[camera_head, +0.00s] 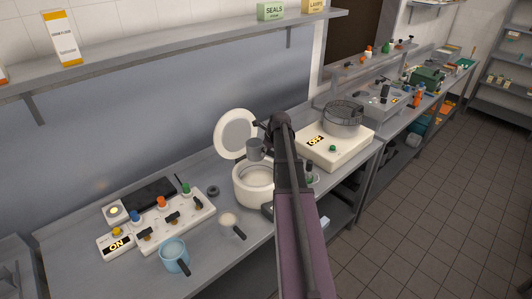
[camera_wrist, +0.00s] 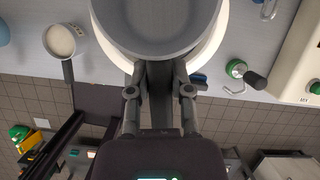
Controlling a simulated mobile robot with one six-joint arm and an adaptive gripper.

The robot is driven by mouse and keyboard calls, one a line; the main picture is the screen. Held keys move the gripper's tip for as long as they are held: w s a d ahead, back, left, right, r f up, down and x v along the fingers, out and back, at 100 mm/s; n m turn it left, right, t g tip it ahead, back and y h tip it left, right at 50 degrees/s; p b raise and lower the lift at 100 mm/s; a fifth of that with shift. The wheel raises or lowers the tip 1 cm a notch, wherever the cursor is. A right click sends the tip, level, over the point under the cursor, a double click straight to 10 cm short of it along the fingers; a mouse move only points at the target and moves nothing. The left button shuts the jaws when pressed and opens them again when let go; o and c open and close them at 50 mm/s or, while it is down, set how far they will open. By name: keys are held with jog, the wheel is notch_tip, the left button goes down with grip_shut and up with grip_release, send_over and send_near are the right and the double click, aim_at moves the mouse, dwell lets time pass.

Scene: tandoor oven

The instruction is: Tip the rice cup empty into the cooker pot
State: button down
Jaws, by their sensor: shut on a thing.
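The grey rice cup (camera_head: 256,150) is held above the open white cooker (camera_head: 250,192). In the wrist view the cup (camera_wrist: 158,38) fills the top middle, close to the lens. My gripper (camera_wrist: 160,80) is shut on it. In the head view the gripper (camera_head: 268,140) is partly hidden by my own arm. The cup looks near upright there; its contents cannot be made out. The cooker's round lid (camera_head: 236,134) stands raised behind the pot. The pot's pale inside (camera_head: 258,177) shows below the cup, partly hidden by my arm.
A small white-filled scoop (camera_head: 228,219) and a blue jug (camera_head: 173,255) stand left of the cooker. A switch panel (camera_head: 160,220) lies farther left. A white appliance (camera_head: 333,145) with a round grey vessel stands at right. A shelf (camera_head: 170,50) runs above.

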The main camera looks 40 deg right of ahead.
jog(key=shift+r, duration=0.55)
jog(key=shift+r+p, duration=1.55)
jog(key=shift+p, duration=0.2)
jog(key=shift+f, duration=0.1)
